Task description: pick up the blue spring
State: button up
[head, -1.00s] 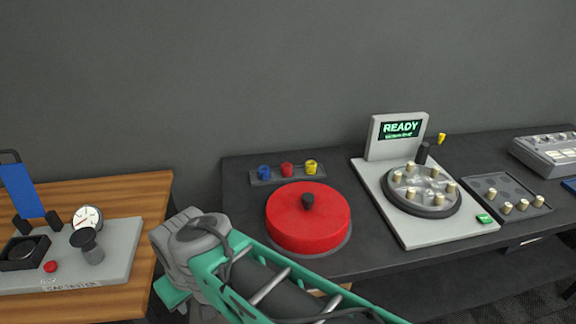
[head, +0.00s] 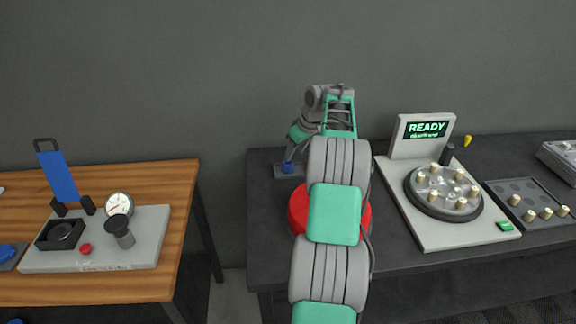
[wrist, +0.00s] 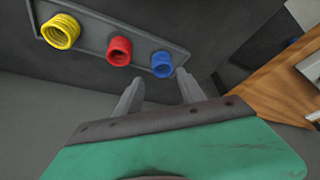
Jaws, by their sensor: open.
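The blue spring (head: 288,167) stands at the left end of a small grey tray (head: 281,174) on the dark table. In the wrist view the blue spring (wrist: 162,65) sits beyond my fingertips, beside the red spring (wrist: 118,51) and the yellow spring (wrist: 61,31). My gripper (wrist: 158,82) is open and empty, with its two fingers pointing toward the tray. The blue spring appears just past the gap between the fingertips, not between the pads.
A red round lid (head: 299,206) lies in front of the tray, partly behind my arm. A white machine with a READY screen (head: 427,130) stands to the right. A wooden table (head: 110,285) with a grey tester (head: 146,237) is at left, across a gap.

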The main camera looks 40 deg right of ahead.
aim_at(288, 166)
jog(key=x, duration=0.3)
jog(key=p+x, duration=0.1)
jog(key=x, duration=0.3)
jog(key=shift+w+a+f, duration=0.1)
jog(key=shift+w+a, duration=0.15)
grip_shut()
